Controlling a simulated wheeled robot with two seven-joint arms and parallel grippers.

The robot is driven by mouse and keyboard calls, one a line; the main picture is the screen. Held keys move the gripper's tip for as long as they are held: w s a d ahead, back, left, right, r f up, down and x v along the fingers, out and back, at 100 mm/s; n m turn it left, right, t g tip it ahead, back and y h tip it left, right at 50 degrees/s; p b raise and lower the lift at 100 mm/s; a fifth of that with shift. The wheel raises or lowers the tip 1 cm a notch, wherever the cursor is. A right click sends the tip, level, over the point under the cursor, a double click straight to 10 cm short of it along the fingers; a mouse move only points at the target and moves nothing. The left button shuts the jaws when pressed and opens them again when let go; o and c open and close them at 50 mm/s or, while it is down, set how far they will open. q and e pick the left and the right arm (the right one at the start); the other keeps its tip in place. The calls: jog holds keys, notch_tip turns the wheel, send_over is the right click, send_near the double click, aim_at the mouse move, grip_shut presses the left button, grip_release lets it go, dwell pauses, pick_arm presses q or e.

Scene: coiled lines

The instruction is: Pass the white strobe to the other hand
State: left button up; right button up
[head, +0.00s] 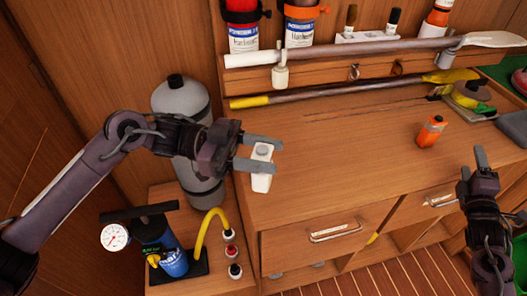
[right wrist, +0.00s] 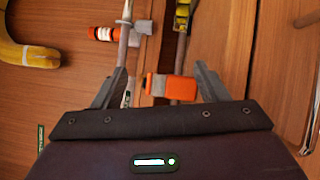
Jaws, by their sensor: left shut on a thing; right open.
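The white strobe (head: 262,170) is a small white block with a grey round top. In the head view it is between the fingers of my left gripper (head: 260,152), which is shut on it, held upright in front of the wooden counter's left front edge. My right gripper (head: 479,165) is open and empty at the right, well apart from the strobe. In the right wrist view its two fingers (right wrist: 160,90) stand wide apart. The strobe does not show in that view.
An orange device (head: 431,131) stands on the wooden counter (head: 330,160); it also shows beyond the right fingers (right wrist: 172,86). A grey tank (head: 182,110) and a blue pump (head: 165,248) are at the left. A paddle (head: 400,45) lies along the back. The middle counter is clear.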

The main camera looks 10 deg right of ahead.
jog(key=s+d+f+m+g, duration=0.1)
jog(key=s+f+m+g, duration=0.25)
jog(key=f, duration=0.45)
jog(key=s+d+f+m+g+h, duration=0.1)
jog(key=s+f+m+g, duration=0.3)
jog(key=f, duration=0.5)
jog(key=s+d+f+m+g, duration=0.1)
jog(key=s+f+m+g, duration=0.1)
jog(key=s+f, duration=0.45)
jog(key=s+a+f+m+g+y, duration=0.2)
jog(key=a+f+y, duration=0.4)
jog(key=a+f, duration=1.7)
jog(key=s+a+f+g+y, duration=0.4)
jog(key=s+a+f, duration=0.7)
jog(key=s+a, duration=0.4)
jog(key=shift+a+f+m, duration=0.15)
jog(key=shift+a+m, duration=0.2)
jog(key=shift+a, duration=0.25)
